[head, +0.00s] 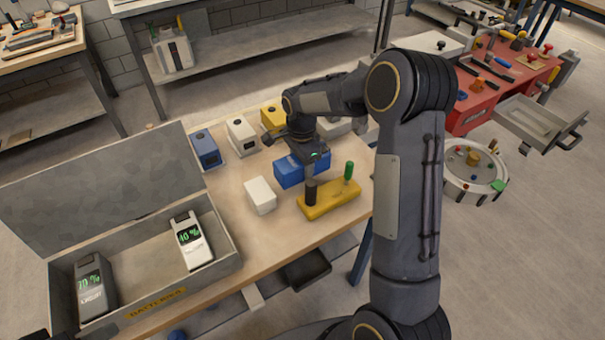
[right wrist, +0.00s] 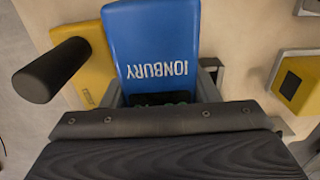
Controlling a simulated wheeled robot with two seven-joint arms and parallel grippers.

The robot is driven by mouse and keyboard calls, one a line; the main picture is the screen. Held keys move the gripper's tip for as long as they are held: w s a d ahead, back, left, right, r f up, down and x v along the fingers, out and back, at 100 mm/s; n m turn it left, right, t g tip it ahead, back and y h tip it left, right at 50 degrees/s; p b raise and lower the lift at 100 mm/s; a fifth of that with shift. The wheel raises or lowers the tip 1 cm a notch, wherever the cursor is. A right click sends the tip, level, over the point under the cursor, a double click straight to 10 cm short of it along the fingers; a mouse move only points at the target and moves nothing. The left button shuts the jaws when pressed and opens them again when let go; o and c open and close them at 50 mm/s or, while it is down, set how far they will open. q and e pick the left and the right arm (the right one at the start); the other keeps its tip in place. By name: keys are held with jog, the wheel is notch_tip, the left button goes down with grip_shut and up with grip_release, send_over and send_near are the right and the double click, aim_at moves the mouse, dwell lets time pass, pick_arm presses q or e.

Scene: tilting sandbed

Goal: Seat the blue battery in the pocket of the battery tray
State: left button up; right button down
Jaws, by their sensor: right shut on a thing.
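The blue battery (head: 289,172), marked IONBURY in the right wrist view (right wrist: 155,40), is held in my right gripper (head: 312,160) over the right part of the bench. The gripper's fingers are shut on its two sides at the near end. I cannot tell whether the battery touches the bench top. The grey battery tray (head: 150,302), marked BATTERIES, is at the left with its lid raised. A dark grey battery (head: 92,290) is at its left end and a white battery (head: 192,243) toward its right. Bare floor shows between them. My left gripper is not in view.
A yellow block (head: 325,206) with a black post and a green post stands close in front of the blue battery. A white block (head: 260,195) lies between it and the tray. Blue (head: 206,150), white (head: 242,137) and yellow (head: 272,118) boxes stand behind.

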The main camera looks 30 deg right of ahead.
aim_at(302, 174)
notch_tip(302, 174, down, 3)
jog(key=shift+f, duration=0.3)
jog(key=c, duration=1)
grip_release()
jog(key=shift+f, duration=0.25)
jog(key=o, duration=0.5)
jog(key=shift+r, duration=0.1)
